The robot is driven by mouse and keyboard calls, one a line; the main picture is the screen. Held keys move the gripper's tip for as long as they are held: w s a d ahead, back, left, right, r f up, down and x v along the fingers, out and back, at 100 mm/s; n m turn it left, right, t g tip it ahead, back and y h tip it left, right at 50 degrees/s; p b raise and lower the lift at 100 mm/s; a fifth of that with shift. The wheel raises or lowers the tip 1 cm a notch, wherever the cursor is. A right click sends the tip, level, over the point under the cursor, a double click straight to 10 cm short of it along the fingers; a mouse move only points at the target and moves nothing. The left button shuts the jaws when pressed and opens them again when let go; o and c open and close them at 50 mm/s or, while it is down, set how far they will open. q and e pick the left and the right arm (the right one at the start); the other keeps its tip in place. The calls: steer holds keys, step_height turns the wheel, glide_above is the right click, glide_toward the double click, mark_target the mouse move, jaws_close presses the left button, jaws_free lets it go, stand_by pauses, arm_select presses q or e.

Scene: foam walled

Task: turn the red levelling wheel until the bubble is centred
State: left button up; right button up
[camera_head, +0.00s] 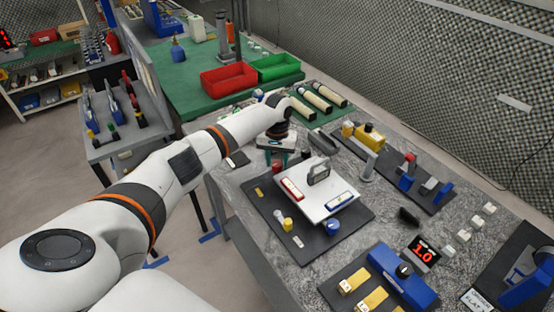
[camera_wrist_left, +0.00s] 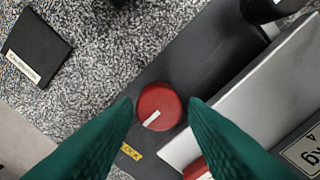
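The red levelling wheel (camera_head: 277,167) is at the back left corner of a dark base plate (camera_head: 318,243). In the left wrist view the wheel (camera_wrist_left: 160,108) is a red disc with a white mark pointing to the lower left. My left gripper (camera_head: 276,158) is open above it; its green fingers (camera_wrist_left: 160,103) lie on either side of the wheel, with small gaps visible. A white tilting plate (camera_head: 318,203) carries a red-framed vial (camera_head: 291,190) and a blue-framed vial (camera_head: 341,200). The bubbles are too small to make out. My right gripper is not in view.
A grey handled weight (camera_head: 319,172) sits on the white plate. A black labelled block (camera_wrist_left: 38,48) lies left of the base. A red digital display (camera_head: 423,253) stands front right.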

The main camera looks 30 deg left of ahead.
arm_select(q)
steer(key=shift+f, duration=0.35)
steer(key=c, duration=0.7)
